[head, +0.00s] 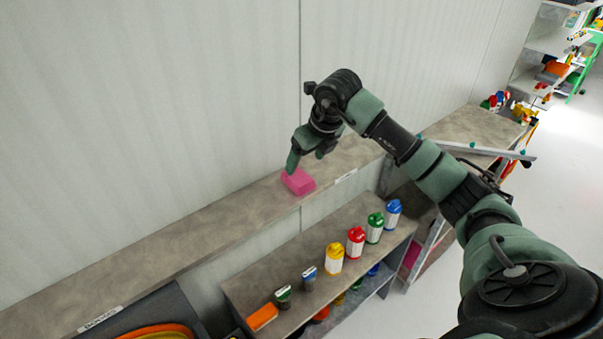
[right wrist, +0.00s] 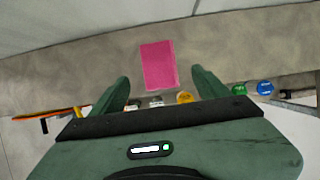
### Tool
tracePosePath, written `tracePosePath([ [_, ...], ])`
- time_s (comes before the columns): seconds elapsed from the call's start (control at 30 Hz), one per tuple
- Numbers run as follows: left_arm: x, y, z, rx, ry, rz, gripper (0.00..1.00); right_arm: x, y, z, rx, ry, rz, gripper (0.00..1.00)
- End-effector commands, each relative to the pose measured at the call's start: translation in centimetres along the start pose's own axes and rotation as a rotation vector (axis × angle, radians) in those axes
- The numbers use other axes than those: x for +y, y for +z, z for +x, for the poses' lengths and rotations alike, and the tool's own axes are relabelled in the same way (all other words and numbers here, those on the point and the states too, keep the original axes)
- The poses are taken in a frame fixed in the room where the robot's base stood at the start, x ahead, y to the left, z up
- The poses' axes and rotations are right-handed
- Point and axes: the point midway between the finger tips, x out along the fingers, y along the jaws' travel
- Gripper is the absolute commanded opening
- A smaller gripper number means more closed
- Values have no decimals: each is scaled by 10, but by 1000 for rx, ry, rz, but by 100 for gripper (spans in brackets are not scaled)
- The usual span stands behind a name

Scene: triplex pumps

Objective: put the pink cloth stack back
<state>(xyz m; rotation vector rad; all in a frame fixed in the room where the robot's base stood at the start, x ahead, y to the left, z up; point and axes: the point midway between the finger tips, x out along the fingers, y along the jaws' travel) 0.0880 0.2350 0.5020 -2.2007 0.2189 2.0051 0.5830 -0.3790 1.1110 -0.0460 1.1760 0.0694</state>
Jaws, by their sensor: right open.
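The pink cloth stack (head: 299,181) is a small pink block lying on the long grey upper shelf against the wall. In the right wrist view it (right wrist: 159,65) lies beyond my fingertips, roughly between the two fingers. My right gripper (head: 305,157) is just above and behind the stack in the head view, pointing down. In the right wrist view my right gripper (right wrist: 162,82) has its green fingers spread wide with nothing between the tips. Whether a finger touches the stack cannot be told. My left gripper is not in view.
The upper shelf (head: 210,226) is bare around the stack. Below it, a lower shelf (head: 300,243) holds several coloured bottles, such as a yellow one (head: 334,259) and a red one (head: 355,243), two brushes and an orange block (head: 262,316). A dark bin (head: 170,302) stands at lower left.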

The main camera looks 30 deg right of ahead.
Motion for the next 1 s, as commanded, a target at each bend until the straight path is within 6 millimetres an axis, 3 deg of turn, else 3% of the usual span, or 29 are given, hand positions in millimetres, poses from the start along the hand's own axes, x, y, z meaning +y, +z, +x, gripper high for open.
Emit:
tracePosePath([
  [0.13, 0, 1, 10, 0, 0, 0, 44, 0, 0, -26, -4, -2, -1, 75],
  [0.33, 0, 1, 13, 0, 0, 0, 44, 0, 0, -45, -1, 0, 0, 75],
  [0.9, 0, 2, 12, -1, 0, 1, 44, 1, 0, -47, 0, 1, 0, 75],
  [1.0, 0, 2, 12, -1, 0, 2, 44, 12, 1, -42, -13, 34, -12, 75],
])
